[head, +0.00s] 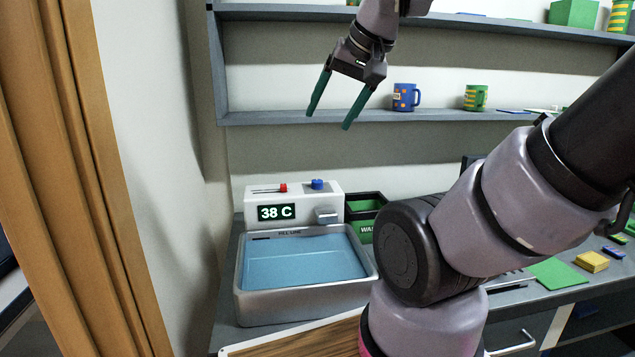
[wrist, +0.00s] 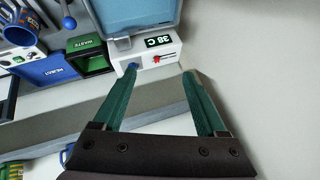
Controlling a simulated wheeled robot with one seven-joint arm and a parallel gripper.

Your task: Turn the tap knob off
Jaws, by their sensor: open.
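A white tap unit (head: 334,202) stands at the back of the basin and shows "38 C". A blue knob (head: 317,184) sits on its top, right of a red slider (head: 283,188). A grey spout (head: 327,216) juts from its front. My gripper (head: 329,120) is open and empty, well above the unit, fingers pointing down. In the wrist view the blue knob (wrist: 132,66) shows by the left fingertip of my gripper (wrist: 159,73), partly hidden by it. I cannot tell which way the knob is turned.
The basin (head: 300,306) holds blue water up near its fill line. A green waste bin (head: 365,228) stands right of the unit. A shelf (head: 260,117) with a blue mug (head: 405,97) and a green mug (head: 476,97) runs behind my gripper. A wall is at the left.

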